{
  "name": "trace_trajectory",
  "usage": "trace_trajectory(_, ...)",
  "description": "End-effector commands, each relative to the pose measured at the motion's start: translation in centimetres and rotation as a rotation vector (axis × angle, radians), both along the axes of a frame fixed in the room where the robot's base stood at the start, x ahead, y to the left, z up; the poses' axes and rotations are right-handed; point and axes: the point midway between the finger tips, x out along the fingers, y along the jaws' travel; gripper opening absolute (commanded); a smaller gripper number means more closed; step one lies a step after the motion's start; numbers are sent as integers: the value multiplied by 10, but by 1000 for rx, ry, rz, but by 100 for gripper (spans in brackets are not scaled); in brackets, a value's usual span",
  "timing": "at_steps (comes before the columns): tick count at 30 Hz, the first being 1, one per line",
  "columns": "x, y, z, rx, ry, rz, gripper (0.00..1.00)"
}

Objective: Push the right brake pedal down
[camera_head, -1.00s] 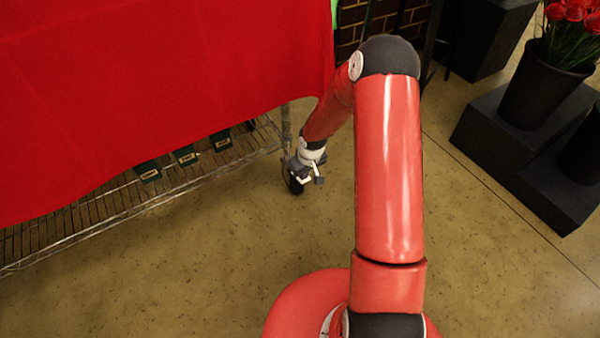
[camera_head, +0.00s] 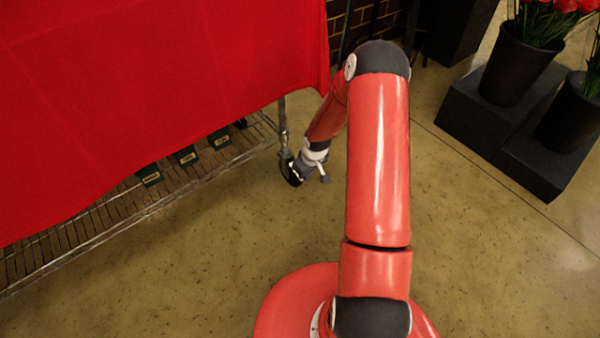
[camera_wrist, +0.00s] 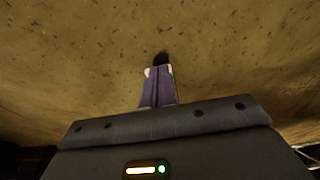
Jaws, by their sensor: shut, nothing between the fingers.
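The cart's caster (camera_head: 290,174) is a dark wheel at the foot of the metal leg, at the right end of the red-draped cart. The brake pedal on it is too small and too covered by my gripper to make out. My gripper (camera_head: 308,174) is beside and over the caster, pointing down, and its fingertips are hard to see there. In the wrist view my gripper (camera_wrist: 160,70) shows its two purple-grey fingers pressed together with nothing between them. A small dark patch lies just beyond the fingertips against the floor; I cannot tell what it is.
The red cloth (camera_head: 150,90) hangs over the cart above a wire shelf (camera_head: 110,208) holding several dark green labelled boxes (camera_head: 185,155). Dark plinths (camera_head: 485,110) with black flower buckets (camera_head: 515,65) stand at the right. The floor (camera_head: 200,270) in front is clear.

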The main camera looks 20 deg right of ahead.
Motion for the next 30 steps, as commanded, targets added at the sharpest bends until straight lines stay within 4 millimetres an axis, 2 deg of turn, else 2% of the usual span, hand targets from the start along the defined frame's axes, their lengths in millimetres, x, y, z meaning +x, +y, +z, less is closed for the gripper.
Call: trace_trajectory(30, 1, 2, 23, 0, -1, 0, 0)
